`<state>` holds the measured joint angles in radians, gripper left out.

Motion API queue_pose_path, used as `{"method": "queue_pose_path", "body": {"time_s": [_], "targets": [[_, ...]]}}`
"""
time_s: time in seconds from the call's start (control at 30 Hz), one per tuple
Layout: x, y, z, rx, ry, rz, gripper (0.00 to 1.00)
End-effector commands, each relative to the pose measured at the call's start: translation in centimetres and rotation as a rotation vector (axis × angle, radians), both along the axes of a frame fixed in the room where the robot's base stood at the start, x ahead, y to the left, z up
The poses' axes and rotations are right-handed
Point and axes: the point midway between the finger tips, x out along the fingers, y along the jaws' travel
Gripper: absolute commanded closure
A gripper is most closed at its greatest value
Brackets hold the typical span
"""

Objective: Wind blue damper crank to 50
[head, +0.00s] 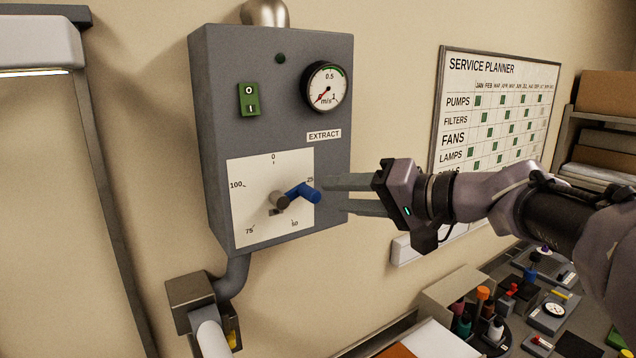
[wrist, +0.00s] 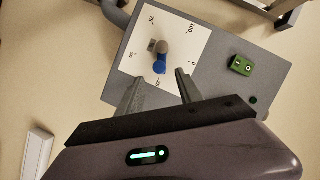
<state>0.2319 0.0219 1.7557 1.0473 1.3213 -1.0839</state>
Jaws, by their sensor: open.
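The blue crank handle (head: 303,192) sticks out from a grey hub on the white dial plate (head: 246,215), which is marked 0, 25, 50, 75 and 100. The handle lies toward the 25 mark. A small dark grey piece shows beside the hub, on its lower left. My gripper (head: 327,195) is open, just right of the handle's end. In the wrist view the blue handle (wrist: 159,66) sits near the gap between the two fingertips (wrist: 159,76). I cannot tell whether either finger touches it.
The grey extract box (head: 270,60) also carries a green switch (head: 249,100) and a round gauge (head: 326,87). A pipe (head: 235,277) bends below it. A service planner board (head: 492,105) hangs at right. A cluttered bench (head: 520,310) stands at lower right.

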Motion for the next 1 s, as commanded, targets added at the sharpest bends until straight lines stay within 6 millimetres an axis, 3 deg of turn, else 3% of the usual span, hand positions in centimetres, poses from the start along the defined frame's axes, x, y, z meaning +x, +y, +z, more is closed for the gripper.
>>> {"method": "queue_pose_path", "body": {"time_s": [0.1, 0.3, 0.7, 0.9, 1.0], "targets": [[1.8, 2.5, -0.5, 0.0, 0.004, 0.004, 0.57], [3.9, 5.2, -1.3, 0.001, 0.003, 0.001, 0.57], [4.6, 6.0, -1.8, -0.001, 0.0, -0.002, 0.57], [4.6, 6.0, -1.8, -0.001, 0.001, -0.001, 0.96], [4.6, 6.0, -1.8, -0.001, 0.002, -0.001, 1.0]]}}
